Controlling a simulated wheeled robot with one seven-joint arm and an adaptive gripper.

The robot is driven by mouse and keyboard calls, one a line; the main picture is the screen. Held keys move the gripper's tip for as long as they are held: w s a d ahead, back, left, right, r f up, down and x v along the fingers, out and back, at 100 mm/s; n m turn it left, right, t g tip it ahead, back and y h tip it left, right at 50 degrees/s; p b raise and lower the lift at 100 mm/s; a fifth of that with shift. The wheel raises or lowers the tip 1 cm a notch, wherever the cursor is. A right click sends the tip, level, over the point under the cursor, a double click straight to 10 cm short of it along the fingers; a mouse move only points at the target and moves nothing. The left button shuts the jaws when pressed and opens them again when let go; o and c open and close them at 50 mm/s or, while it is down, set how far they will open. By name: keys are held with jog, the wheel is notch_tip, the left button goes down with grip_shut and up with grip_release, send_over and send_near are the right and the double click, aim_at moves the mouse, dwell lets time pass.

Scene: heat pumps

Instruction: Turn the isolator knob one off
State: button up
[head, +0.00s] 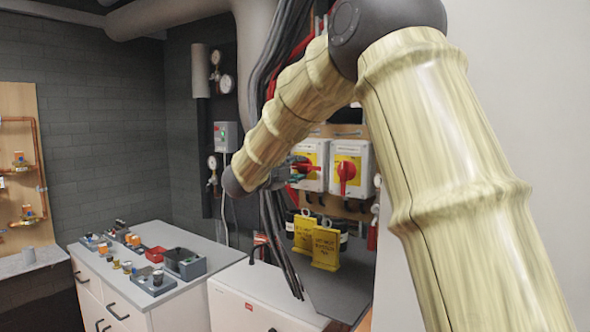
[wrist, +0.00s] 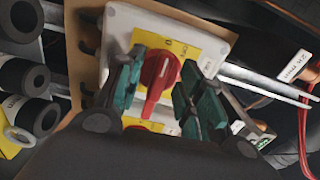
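Two white isolator boxes with yellow plates and red knobs hang side by side on a board in the head view: the left isolator (head: 323,152) and the right isolator (head: 363,163). The left red knob (head: 307,168) is partly hidden by my gripper (head: 291,169); its handle looks about level. The right red knob (head: 345,175) has its handle about upright. In the wrist view a red knob (wrist: 155,84) sits between the teal fingers of my gripper (wrist: 160,82). The fingers are spread, one on each side, with visible gaps to the knob. I cannot read which isolator is number one.
Dark cables (head: 277,230) run down close beside my wrist. A grey-topped cabinet (head: 190,237) with small parts stands at the left. In the wrist view, black pipe ends (wrist: 38,115) lie at the left.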

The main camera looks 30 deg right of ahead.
jog(key=v, duration=1.1)
jog(key=shift+s+a, duration=0.15)
jog(key=shift+a, duration=0.2)
